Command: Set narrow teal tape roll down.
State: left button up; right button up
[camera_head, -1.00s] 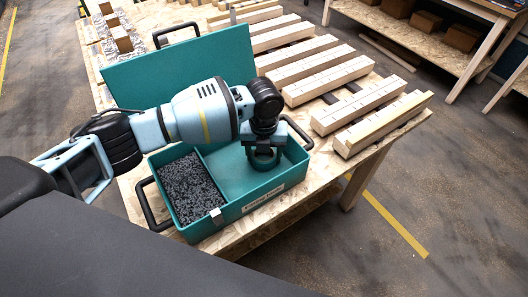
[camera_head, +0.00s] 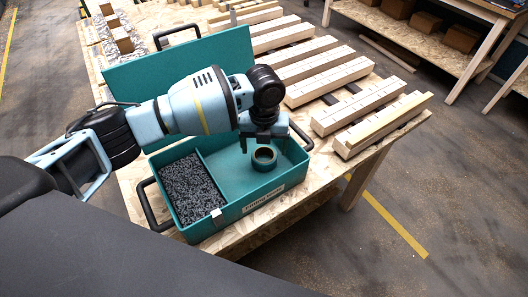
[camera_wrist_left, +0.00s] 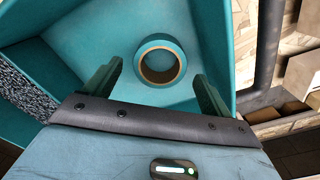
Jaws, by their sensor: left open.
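The narrow teal tape roll (camera_head: 264,158) lies flat in the right, larger compartment of the teal box (camera_head: 264,199). It also shows in the left wrist view (camera_wrist_left: 160,61), as a teal ring around a brown core, with bare box floor around it. My left gripper (camera_head: 262,143) is above the roll and a little behind it in the head view. In the left wrist view its two fingers (camera_wrist_left: 153,82) are spread wide, apart from the roll, with nothing between them. My right gripper is not in view.
The box's left compartment holds many small dark pieces (camera_head: 187,186). Its lid (camera_head: 183,72) stands open at the back, and black handles (camera_head: 150,206) stick out at the ends. Wooden slats (camera_head: 370,105) lie to the right on the workbench (camera_head: 240,240).

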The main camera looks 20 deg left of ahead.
pick_arm(q)
notch_tip(320, 180, up, 9)
jog(key=shift+f, duration=0.2)
jog(key=shift+f, duration=0.1)
